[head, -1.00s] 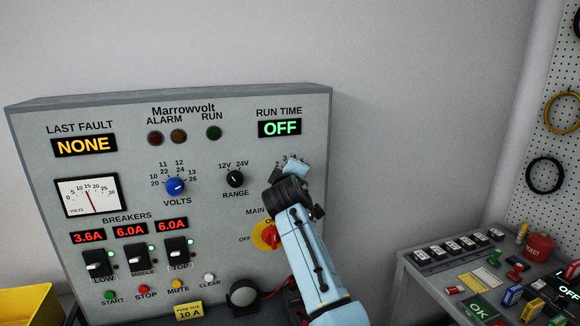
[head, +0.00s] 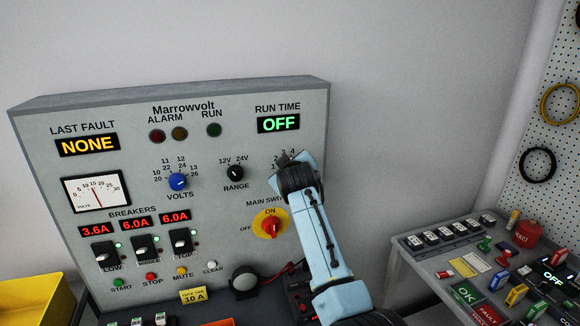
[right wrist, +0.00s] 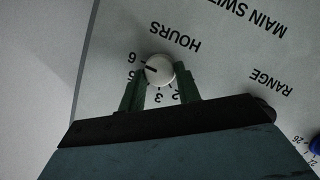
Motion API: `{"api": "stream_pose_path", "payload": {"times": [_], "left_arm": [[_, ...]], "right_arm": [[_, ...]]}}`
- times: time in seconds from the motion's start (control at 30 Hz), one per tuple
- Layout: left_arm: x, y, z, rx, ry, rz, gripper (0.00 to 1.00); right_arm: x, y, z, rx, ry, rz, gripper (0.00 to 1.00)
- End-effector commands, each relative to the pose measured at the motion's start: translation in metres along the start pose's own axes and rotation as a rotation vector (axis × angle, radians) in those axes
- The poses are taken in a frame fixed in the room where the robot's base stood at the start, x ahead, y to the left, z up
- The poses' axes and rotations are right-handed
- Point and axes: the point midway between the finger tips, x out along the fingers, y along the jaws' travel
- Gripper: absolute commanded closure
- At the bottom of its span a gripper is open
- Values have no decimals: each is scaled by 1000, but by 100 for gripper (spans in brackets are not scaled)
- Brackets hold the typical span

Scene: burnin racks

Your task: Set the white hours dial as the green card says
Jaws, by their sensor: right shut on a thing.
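The white hours dial (right wrist: 159,70) sits between the two fingers of my right gripper (right wrist: 161,88) in the right wrist view, and the gripper is shut on it. Its dark pointer mark faces the side of the printed 5 and 6, which look upside down there; some numbers are hidden by the fingers. In the head view my right gripper (head: 297,172) covers the dial, with only a few numbers showing above it. The run time display (head: 278,124) reads OFF in green. A green piece marked OK (head: 466,293) lies on the right bench; I see no hours text on it.
The grey panel (head: 230,100) also carries a blue volts knob (head: 178,181), a black range knob (head: 235,173) and a red main switch (head: 269,224) close to my arm. The right bench (head: 420,272) holds many small items. A yellow bin (head: 28,297) stands at left.

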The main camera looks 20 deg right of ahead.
Motion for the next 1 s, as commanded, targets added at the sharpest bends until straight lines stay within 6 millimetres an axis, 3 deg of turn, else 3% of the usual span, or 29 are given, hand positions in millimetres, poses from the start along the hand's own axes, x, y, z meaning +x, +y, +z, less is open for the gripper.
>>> {"api": "stream_pose_path", "payload": {"times": [0.27,0.3,0.43,0.77,1.0], "left_arm": [[0,0,0,0,0,0,45],[0,0,0,0,0,0,45],[0,0,0,0,0,0,45],[0,0,0,0,0,0,45],[3,0,0,0,0,0,45]], "right_arm": [[0,-1,1,2,-1,-2,90],[0,-1,1,2,-1,-2,63],[0,-1,1,1,-1,-1,46],[-1,0,0,0,0,0,45],[-19,-1,0,0,2,0,45]]}}
